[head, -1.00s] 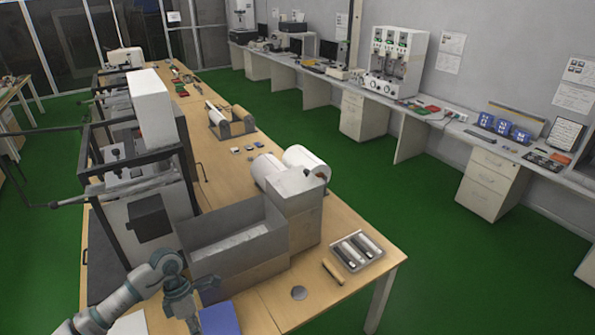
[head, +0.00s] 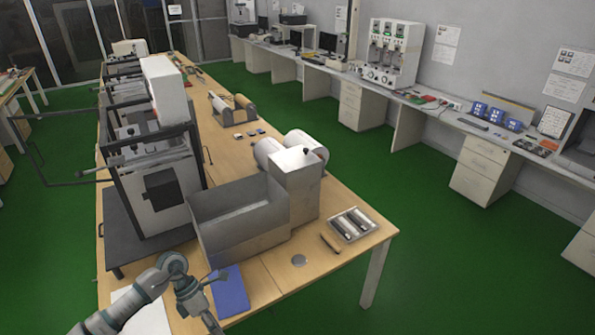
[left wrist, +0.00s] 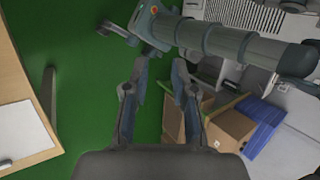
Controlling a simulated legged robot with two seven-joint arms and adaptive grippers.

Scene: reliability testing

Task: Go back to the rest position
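My left arm comes in at the bottom left of the head view, bent at the elbow, with the left gripper (head: 212,318) hanging down near the table's front edge and partly cut off by the frame. In the left wrist view the two fingers of the left gripper (left wrist: 157,88) stand apart with nothing between them, above green floor and brown boxes. My right gripper cannot be made out in either view. A grey, jointed link of my own body crosses the top of the left wrist view.
The wooden table (head: 350,268) holds a grey open bin (head: 240,238), a blue folder (head: 230,290), a white sheet (head: 140,312) and a framed machine (head: 160,190). Brown boxes (left wrist: 230,126) show in the left wrist view. Green floor (head: 440,260) is open to the right.

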